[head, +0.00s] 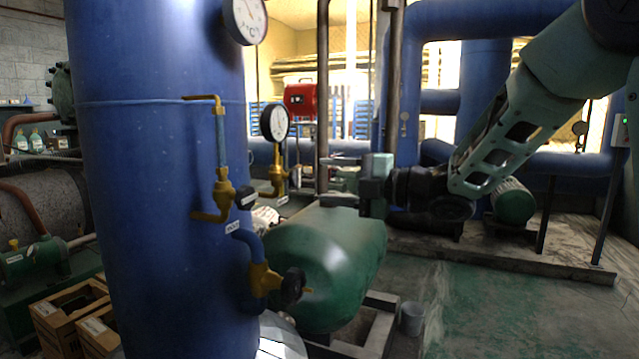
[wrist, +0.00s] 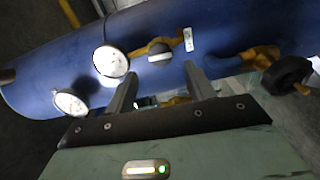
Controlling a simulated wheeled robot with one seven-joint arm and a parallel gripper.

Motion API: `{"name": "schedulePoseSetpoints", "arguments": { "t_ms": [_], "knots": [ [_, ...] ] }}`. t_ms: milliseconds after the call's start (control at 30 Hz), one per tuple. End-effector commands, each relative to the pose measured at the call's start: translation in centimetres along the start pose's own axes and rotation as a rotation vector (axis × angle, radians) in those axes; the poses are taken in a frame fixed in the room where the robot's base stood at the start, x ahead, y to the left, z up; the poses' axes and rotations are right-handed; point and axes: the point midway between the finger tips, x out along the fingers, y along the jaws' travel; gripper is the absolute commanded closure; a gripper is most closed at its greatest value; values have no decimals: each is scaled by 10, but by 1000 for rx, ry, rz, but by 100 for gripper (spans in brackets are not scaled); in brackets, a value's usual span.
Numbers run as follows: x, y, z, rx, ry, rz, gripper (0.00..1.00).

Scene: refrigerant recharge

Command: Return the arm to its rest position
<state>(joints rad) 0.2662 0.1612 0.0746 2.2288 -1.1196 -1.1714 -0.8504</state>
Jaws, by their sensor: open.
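My gripper (head: 322,180) is open in the middle of the head view, at the end of my outstretched arm, with its two fingers pointing left toward the blue column. Nothing shows between the fingers. It appears to the right of the brass fittings and above the green tank. In the wrist view, my gripper (wrist: 160,70) has its two fingers spread apart, facing the blue column (wrist: 60,50). A valve with a dark knob (wrist: 160,48) shows just beyond the gap between the fingertips. I cannot tell the exact distance to it.
The blue column (head: 150,200) carries a pressure gauge (head: 275,122), an upper brass valve (head: 226,190) and a lower valve (head: 270,280). A green tank (head: 330,260) lies below my gripper. Blue pipes (head: 490,28) stand behind my arm. Open floor (head: 490,310) is at the lower right.

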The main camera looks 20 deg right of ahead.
Motion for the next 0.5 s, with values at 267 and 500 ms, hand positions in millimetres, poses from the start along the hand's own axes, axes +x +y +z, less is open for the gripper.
{"name": "schedulePoseSetpoints", "arguments": {
  "t_ms": [267, 500],
  "knots": [
    [-12, 0, 0, 1, 1, 0, 46],
    [-12, 0, 0, 1, 1, 0, 46]
  ]
}}
